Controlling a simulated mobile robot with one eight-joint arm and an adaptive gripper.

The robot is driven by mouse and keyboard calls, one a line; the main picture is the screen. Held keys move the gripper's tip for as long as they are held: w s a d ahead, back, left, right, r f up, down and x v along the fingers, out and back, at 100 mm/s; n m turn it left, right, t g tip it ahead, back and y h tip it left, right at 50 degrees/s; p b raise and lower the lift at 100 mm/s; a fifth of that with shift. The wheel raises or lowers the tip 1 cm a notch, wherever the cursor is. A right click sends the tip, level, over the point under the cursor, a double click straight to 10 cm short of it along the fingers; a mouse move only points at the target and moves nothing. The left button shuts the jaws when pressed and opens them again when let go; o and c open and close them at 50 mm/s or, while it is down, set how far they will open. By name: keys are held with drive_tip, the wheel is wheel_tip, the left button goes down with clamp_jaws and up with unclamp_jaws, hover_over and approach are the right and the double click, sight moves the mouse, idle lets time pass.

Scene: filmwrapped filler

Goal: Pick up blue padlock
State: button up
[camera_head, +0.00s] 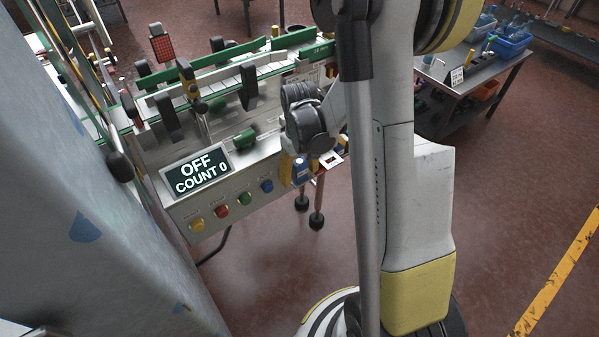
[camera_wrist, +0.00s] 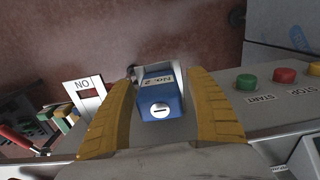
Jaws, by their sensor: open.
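The blue padlock (camera_wrist: 160,100) carries a pale label reading "No. 2" and has a round slotted face towards the wrist camera. My gripper (camera_wrist: 163,78) is open, with its yellow-padded fingers on the left and right of the padlock. I cannot tell whether either pad touches it. In the head view the padlock (camera_head: 301,172) is a small blue patch by my gripper (camera_head: 300,163), at the right end of the machine's front panel. My arm hides part of that area.
The machine (camera_head: 250,172) has a display (camera_head: 196,174) reading "OFF COUNT 0" and a row of coloured buttons. A table with blue bins (camera_head: 510,45) is at back right.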

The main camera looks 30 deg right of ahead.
clamp_jaws()
drive_tip(key=shift+r, duration=0.1)
